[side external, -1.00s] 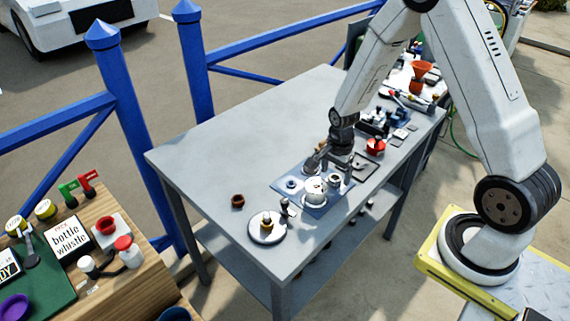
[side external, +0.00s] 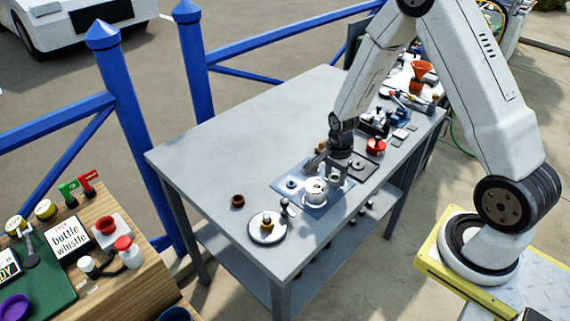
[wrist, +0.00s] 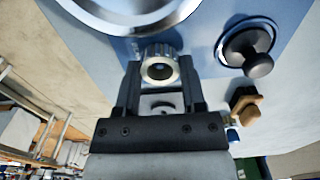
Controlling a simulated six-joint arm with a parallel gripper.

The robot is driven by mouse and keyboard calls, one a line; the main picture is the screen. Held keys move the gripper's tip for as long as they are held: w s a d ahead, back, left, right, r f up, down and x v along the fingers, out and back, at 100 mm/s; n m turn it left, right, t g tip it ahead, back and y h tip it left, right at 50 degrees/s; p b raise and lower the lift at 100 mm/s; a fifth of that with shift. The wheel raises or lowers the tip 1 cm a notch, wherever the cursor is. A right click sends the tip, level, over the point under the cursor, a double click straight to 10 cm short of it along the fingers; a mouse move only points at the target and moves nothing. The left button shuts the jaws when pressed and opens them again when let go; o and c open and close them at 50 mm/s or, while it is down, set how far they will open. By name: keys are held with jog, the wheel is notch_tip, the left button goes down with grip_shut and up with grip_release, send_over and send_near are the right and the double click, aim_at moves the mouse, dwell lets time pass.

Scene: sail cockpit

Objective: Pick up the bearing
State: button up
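The bearing is a small silver metal ring with a ridged rim and a dark central hole. In the wrist view the bearing (wrist: 158,69) is between the tips of my gripper (wrist: 161,80), one finger on each side. The fingers are apart and very close to its sides; I cannot make out firm contact. In the side external view my gripper (side external: 337,172) is low over the blue mat (side external: 283,186), beside a round silver part (side external: 315,190), and largely hides the bearing.
On the grey table (side external: 240,140), a white disc with a brass piece (side external: 267,229) and a brown cup (side external: 238,201) stand left of the mat. A red-topped part (side external: 376,146) and clutter are to the right. A dark knob (wrist: 254,52) is near the bearing. The table's left half is clear.

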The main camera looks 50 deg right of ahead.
grip_shut()
jog(key=shift+r, duration=0.1)
notch_tip(320, 180, up, 10)
dwell(0.6)
dwell(0.7)
jog(key=shift+r, duration=1.35)
jog(key=shift+a, duration=0.1)
